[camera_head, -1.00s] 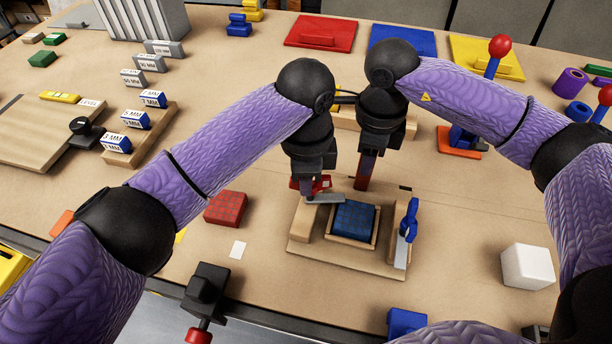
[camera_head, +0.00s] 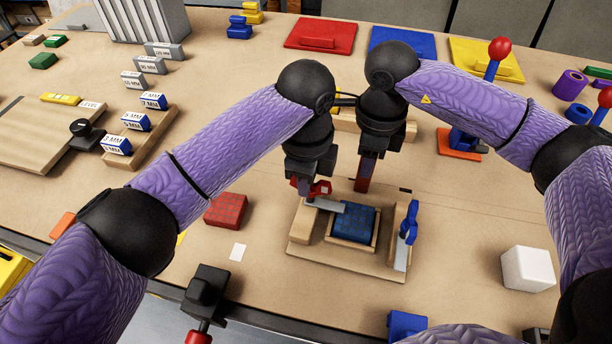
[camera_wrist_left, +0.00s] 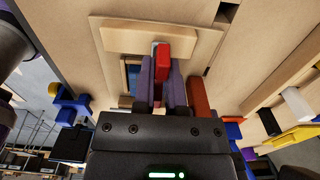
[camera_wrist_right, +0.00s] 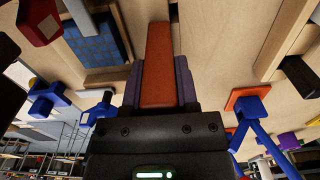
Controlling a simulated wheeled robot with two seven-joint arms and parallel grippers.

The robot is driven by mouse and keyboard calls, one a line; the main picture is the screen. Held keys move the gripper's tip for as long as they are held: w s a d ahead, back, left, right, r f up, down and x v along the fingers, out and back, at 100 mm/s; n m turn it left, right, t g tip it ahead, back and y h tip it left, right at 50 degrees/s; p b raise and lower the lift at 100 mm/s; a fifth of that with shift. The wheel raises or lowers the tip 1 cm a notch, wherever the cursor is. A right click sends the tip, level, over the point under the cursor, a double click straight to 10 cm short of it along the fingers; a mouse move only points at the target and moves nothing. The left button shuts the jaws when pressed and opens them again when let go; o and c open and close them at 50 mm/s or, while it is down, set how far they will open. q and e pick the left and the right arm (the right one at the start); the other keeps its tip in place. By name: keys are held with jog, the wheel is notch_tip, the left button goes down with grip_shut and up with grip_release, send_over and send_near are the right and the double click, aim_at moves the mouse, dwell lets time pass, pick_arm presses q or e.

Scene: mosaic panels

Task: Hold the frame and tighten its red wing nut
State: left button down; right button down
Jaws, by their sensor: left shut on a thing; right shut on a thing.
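The wooden frame (camera_head: 340,264) lies on the bench, with a blue mosaic panel (camera_head: 354,220) in its middle. A grey clamp bar (camera_head: 326,206) at its left reaches over the panel's left back corner. My left gripper (camera_head: 308,180) is shut on the red wing nut (camera_head: 321,187) above that bar; the nut shows between its fingers in the left wrist view (camera_wrist_left: 162,62). My right gripper (camera_head: 368,158) is shut on an upright red-brown handle (camera_head: 363,180) at the frame's back edge, also in the right wrist view (camera_wrist_right: 158,70). A blue wing nut (camera_head: 408,225) stands at the frame's right.
A black clamp (camera_head: 207,290) sits on the front edge. An orange-based blue stand (camera_head: 462,138) is behind right. Bare bench surrounds the frame.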

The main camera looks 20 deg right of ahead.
pick_arm(q)
jog(key=c, duration=0.7)
grip_release()
pick_arm(e)
jog(key=shift+c, duration=1.4)
grip_release()
pick_arm(q)
notch_tip(320, 180, up, 12)
pick_arm(e)
notch_tip(320, 180, up, 12)
